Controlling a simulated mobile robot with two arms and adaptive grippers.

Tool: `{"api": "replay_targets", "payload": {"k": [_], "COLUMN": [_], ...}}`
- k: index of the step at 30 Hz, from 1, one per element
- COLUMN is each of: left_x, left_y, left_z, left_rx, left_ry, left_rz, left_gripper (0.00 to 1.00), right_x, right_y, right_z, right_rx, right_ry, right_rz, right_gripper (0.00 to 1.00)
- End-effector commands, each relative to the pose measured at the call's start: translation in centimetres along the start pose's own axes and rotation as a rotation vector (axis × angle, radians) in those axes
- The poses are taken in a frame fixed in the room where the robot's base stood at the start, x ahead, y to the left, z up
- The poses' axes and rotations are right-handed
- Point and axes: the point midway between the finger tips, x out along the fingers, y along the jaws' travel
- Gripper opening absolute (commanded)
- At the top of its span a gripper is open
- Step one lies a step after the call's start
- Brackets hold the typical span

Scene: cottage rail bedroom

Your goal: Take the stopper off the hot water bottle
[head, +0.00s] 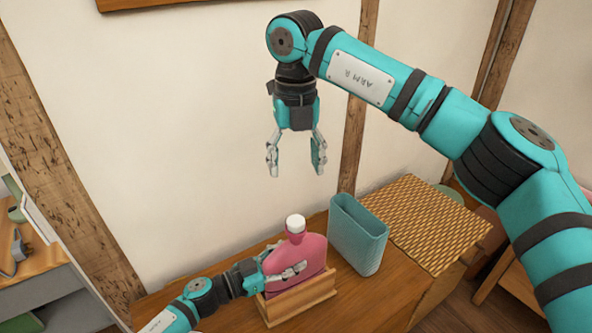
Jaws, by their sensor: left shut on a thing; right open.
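The pink hot water bottle (315,250) stands upright in a wooden holder (301,301) on the wooden top. Its white stopper (295,223) sits in the neck at the top. My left gripper (298,270) is shut on the bottle's body from the left, with one finger across its front face. The other finger is mostly hidden. My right gripper (296,156) is open and empty, pointing down. It is above the stopper and apart from it.
A teal open container (358,240) stands just right of the bottle. A woven mat (428,222) covers the top further right. The wall (180,130) with timber posts rises behind. A bare strip of wooden top (385,290) lies in front of the container.

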Motion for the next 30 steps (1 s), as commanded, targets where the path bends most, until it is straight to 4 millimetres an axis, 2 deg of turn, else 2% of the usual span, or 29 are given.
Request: {"api": "replay_targets", "payload": {"k": [21, 27, 30], "left_x": [0.0, 0.0, 0.0], "left_y": [0.0, 0.0, 0.0], "left_z": [0.1, 0.1, 0.1], "left_rx": [-0.001, -0.001, -0.001], "left_ry": [-0.001, -0.001, -0.001], "left_rz": [0.0, 0.0, 0.0], "left_gripper": [0.0, 0.0, 0.0], "right_x": [1.8, 2.1, 2.2], "right_y": [0.0, -0.1, 0.0], "right_z": [-0.1, -0.1, -0.1], "right_rx": [1.581, 1.912, 2.01], "right_ry": [0.003, 0.003, 0.004], "right_rz": [-0.001, -0.002, -0.003], "right_gripper": [0.64, 0.64, 0.64]}}
